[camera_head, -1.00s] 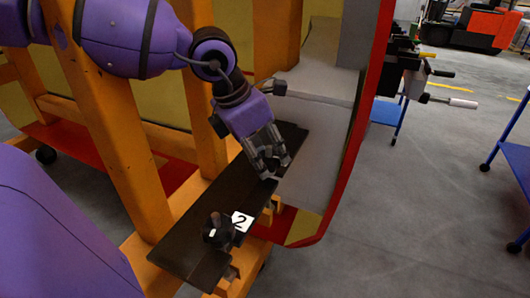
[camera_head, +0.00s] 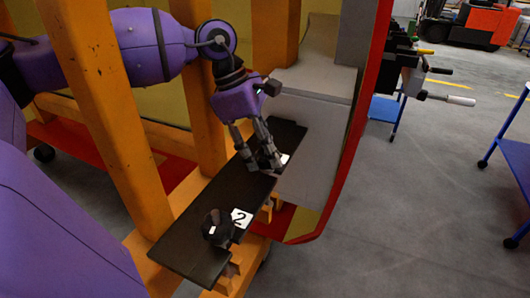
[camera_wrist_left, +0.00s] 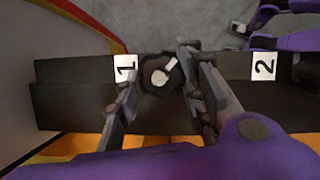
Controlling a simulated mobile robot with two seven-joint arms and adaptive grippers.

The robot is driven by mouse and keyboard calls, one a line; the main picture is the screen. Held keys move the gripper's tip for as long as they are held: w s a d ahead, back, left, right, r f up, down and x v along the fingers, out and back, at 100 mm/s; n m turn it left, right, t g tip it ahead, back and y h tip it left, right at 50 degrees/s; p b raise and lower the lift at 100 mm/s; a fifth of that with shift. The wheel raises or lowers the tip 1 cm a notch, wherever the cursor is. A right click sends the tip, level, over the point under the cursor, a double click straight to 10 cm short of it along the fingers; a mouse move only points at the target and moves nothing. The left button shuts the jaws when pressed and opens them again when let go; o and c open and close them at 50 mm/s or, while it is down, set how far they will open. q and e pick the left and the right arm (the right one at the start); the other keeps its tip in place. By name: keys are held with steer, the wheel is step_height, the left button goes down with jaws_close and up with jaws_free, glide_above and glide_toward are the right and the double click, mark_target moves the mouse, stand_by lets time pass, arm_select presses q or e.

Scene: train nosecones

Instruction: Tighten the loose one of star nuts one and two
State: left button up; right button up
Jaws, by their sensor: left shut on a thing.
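Star nut two (camera_head: 217,229) is a black knob on the near end of the dark plate (camera_head: 190,245), beside the label 2 (camera_head: 241,219). Star nut one (camera_wrist_left: 161,74) is a dark knob with a light mark on top, beside the label 1 (camera_wrist_left: 126,68) in the left wrist view. My left gripper (camera_head: 265,168) points down at the far part of the plate and hides most of star nut one in the head view. In the left wrist view its fingers (camera_wrist_left: 158,85) stand on both sides of star nut one, shut on it.
An orange frame (camera_head: 105,115) stands behind and left of the plate. A grey block (camera_head: 310,95) and a red-edged panel (camera_head: 365,120) rise to the right. Blue tables (camera_head: 385,109) stand farther right on open grey floor.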

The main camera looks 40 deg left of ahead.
arm_select(q)
steer(key=m+b, duration=0.1)
steer(key=m+g, duration=0.1)
steer(key=shift+w+m+h+b, duration=0.3)
steer(key=shift+w+m+b, duration=0.05)
steer(key=shift+m, duration=0.05)
steer(key=shift+r+m+g, duration=0.1)
steer(key=shift+m+g, duration=0.2)
steer(key=shift+m, duration=0.5)
steer(key=shift+m+g+b, duration=0.35)
steer(key=shift+m+g, duration=0.15)
steer(key=shift+m, duration=0.7)
steer(key=shift+d+m, duration=0.1)
steer(key=shift+m, duration=0.3)
steer(key=o, duration=1)
steer(key=shift+w, duration=0.1)
steer(key=shift+o, duration=0.4)
